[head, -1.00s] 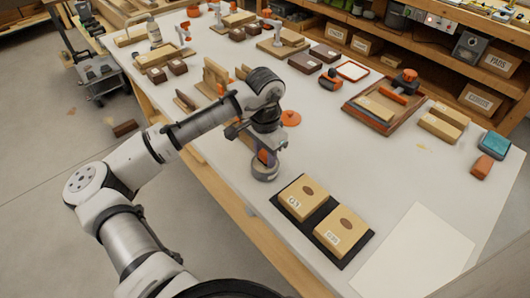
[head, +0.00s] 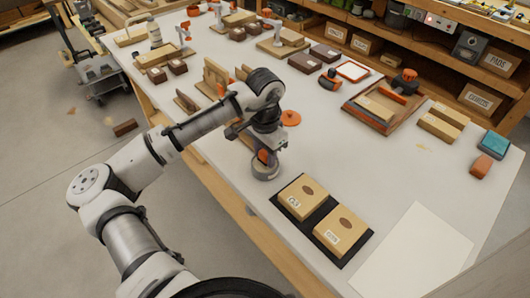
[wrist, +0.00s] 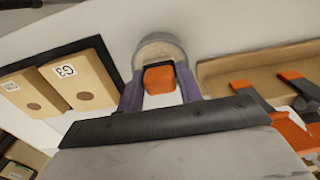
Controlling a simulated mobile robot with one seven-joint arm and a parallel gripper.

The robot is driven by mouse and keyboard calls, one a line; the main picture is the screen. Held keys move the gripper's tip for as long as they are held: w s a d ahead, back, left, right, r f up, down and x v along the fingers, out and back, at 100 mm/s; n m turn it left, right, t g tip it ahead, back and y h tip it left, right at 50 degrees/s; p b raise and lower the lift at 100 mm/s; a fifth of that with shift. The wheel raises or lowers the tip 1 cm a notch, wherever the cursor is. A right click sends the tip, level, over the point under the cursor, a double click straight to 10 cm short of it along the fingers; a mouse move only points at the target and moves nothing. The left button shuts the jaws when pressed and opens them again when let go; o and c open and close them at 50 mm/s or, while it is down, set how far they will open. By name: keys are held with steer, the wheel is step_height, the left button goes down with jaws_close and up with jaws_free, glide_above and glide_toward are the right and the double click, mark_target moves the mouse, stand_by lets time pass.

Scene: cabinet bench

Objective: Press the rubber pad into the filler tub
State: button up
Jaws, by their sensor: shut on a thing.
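The rubber pad (wrist: 159,79) is an orange block with a pale end, held between the two fingers of my gripper (wrist: 160,92). It also shows as an orange patch at the gripper in the head view (head: 263,156). The filler tub (wrist: 182,47) is a round grey tub with tan filler inside. It stands on the bench near the front edge in the head view (head: 265,175). My gripper is directly over the tub, with the pad at its opening. I cannot tell whether the pad touches the filler.
A black mat (head: 350,246) with two labelled tan blocks (head: 302,197) lies to the right of the tub. A wooden tray (head: 385,101) with orange-handled tools is farther back. A white sheet (head: 418,255) lies at the right.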

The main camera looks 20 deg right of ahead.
mark_target(265, 153)
steer(key=shift+f, duration=0.1)
step_height(265, 153, up, 7)
steer(key=p, duration=0.6)
steer(key=shift+p, duration=0.35)
stand_by(0.5)
